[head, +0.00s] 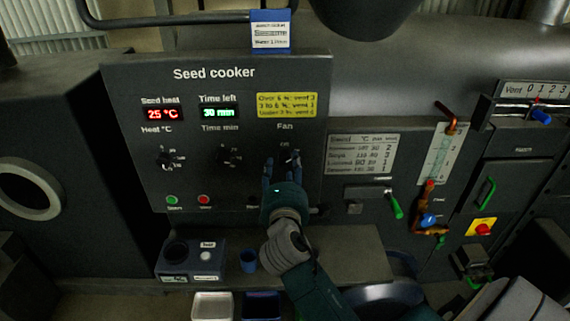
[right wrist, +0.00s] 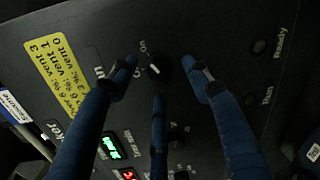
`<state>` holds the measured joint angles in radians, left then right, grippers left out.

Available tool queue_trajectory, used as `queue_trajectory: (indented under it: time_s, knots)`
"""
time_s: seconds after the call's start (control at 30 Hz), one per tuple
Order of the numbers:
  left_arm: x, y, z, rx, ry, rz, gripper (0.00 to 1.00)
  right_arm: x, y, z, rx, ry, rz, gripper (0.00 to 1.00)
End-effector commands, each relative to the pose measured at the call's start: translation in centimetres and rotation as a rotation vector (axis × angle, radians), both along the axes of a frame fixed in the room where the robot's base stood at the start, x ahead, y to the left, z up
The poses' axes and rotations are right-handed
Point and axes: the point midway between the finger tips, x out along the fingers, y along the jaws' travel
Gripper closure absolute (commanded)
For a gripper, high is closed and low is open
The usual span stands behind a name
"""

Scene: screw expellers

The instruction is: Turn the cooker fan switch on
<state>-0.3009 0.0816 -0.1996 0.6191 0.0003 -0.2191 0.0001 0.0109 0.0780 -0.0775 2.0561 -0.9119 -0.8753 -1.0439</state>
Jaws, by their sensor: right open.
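The seed cooker panel (head: 235,75) is dark and upright, with a "Fan" label at its right. Below that label is the fan switch (head: 290,159), a small black knob, partly covered by my fingers. In the right wrist view the fan switch (right wrist: 154,69) shows a white pointer mark; its setting is too small to read surely. My right gripper (head: 282,166) is at the panel in front of the knob. In the right wrist view its blue fingers (right wrist: 160,77) are spread around the knob, open, with gaps to it. My left gripper is not in view.
The heat knob (head: 165,159) and time knob (head: 228,155) are left of my gripper. Green (head: 172,200) and red (head: 204,200) buttons are below them. A shelf (head: 340,265) with a small blue cup (head: 248,260) juts out underneath. A green-handled lever (head: 396,207) is at the right.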

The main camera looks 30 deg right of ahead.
Motion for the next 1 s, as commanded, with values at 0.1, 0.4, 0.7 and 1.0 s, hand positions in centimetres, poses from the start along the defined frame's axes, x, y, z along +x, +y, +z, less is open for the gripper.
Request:
queue_trajectory:
  time_s: [0.1,0.4,0.7,1.0]
  knots:
    - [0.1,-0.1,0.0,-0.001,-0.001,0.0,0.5,-2.2,1.5,0.0,0.003,0.003,0.001,0.51]
    - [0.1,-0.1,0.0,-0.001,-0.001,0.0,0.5,-7.0,4.6,0.4,0.004,0.002,0.0,0.51]
    - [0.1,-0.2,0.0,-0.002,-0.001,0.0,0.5,-8.3,5.5,0.6,0.003,0.001,-0.001,0.51]
    - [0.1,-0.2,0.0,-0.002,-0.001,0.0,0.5,-8.3,5.4,0.6,0.003,0.001,-0.001,0.51]
